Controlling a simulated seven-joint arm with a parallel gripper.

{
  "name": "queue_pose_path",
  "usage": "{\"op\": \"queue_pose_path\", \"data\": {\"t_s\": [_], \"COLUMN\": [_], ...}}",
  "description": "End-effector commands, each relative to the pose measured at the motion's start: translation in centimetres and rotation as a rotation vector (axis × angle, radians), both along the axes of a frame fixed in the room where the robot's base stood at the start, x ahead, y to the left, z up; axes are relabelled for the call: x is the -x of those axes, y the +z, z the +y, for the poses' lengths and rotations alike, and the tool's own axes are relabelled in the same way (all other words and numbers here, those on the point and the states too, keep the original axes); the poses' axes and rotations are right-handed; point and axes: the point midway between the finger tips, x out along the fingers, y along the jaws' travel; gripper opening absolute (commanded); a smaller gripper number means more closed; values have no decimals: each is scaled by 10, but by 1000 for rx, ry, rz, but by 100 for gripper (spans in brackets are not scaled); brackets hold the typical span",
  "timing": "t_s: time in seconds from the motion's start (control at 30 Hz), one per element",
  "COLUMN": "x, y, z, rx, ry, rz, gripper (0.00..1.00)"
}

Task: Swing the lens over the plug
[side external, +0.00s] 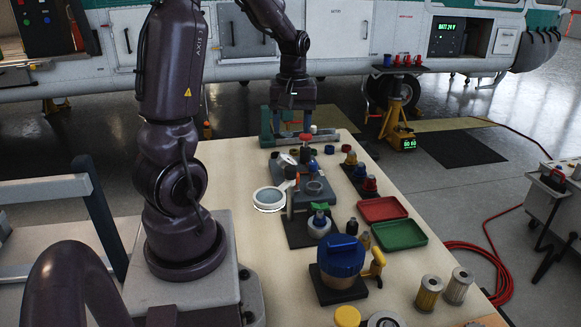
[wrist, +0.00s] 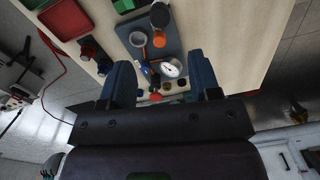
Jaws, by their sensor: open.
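The lens (side external: 268,198) is a round glass in a pale ring, on the left side of the grey-blue fixture (side external: 318,197) in the side view. It sticks out to the left, beside a short white and orange post (side external: 290,173). I cannot pick out the plug for certain; a round grey ring (side external: 314,187) sits on the fixture, right of the lens. My gripper (side external: 293,122) is beyond the fixture, at the bench's far end, pointing down. In the wrist view its two fingers (wrist: 163,82) are apart, with nothing clearly held between them. I cannot identify the lens there.
A white-faced gauge (wrist: 171,68) and a red knob (wrist: 155,97) show near the fingers. Red (side external: 382,209) and green (side external: 399,235) trays lie right of the fixture.

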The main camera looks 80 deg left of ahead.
Motion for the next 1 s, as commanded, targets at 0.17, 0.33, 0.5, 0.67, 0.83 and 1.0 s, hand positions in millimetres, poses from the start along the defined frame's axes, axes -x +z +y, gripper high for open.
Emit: {"op": "queue_pose_path", "data": {"t_s": [0.17, 0.33, 0.5, 0.67, 0.83, 1.0], "x": [2, 3, 3, 3, 3, 3], "y": [-39, -73, -98, -109, -112, -111], "z": [-1, -1, 0, 0, 0, 0], "rx": [7, 5, 3, 2, 1, 0], "ry": [-1, -2, -3, -4, -4, -5], "rz": [5, 5, 2, 1, -1, -1], "gripper": [57, 57, 57, 57, 57, 50]}}
